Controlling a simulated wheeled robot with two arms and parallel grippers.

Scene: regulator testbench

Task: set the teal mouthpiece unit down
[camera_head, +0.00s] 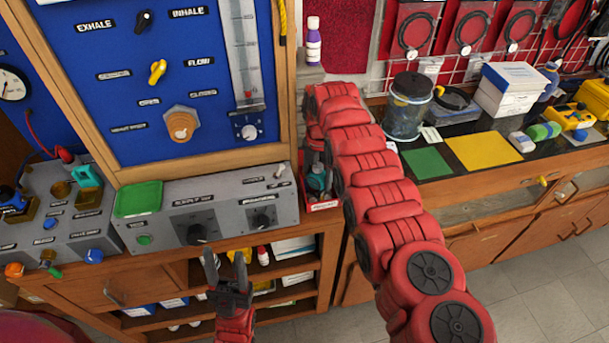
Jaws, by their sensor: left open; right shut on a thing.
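A teal mouthpiece unit (316,182) is between the fingers of my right gripper (313,170), which is shut on it. It is low over or in a small red tray (322,206) with a white label, right of the grey control box; I cannot tell whether it touches the tray's bottom. My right forearm and the gripper partly hide it. My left gripper (225,256) is open and empty, in front of the grey box's lower edge. Another teal piece (87,176) sits on the grey panel at far left.
The grey control box (215,213) with a green pad (139,198) stands below the blue test panel (150,50). A purple-labelled bottle (313,42) stands behind my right arm. The right counter holds a clear jar (407,108), green and yellow mats (482,151), and boxes.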

